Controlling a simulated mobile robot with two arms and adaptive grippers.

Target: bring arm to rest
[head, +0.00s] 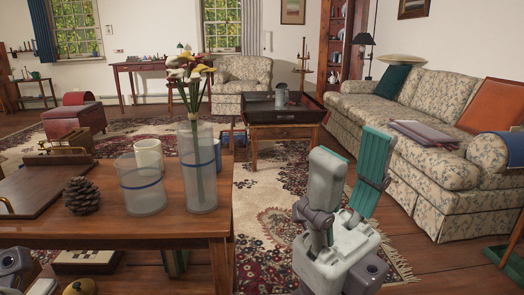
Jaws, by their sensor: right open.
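My right gripper (351,160) rises from the bottom of the head view, right of the near wooden table (140,228). Its two fingers point up and stand apart, with teal inner pads. Nothing is between them; rug and floor show behind. The gripper looks clear of the table and the sofa. Grey arm parts of mine show at the lower left edge, but my left gripper's fingers are not visible.
On the near table stand a tall vase (198,165) with flowers, a shorter glass vase (140,190), a white mug (148,154) and a pinecone (81,196). A floral sofa (430,165) stands right. A low table with a dark tray (262,108) stands beyond the patterned rug (262,190).

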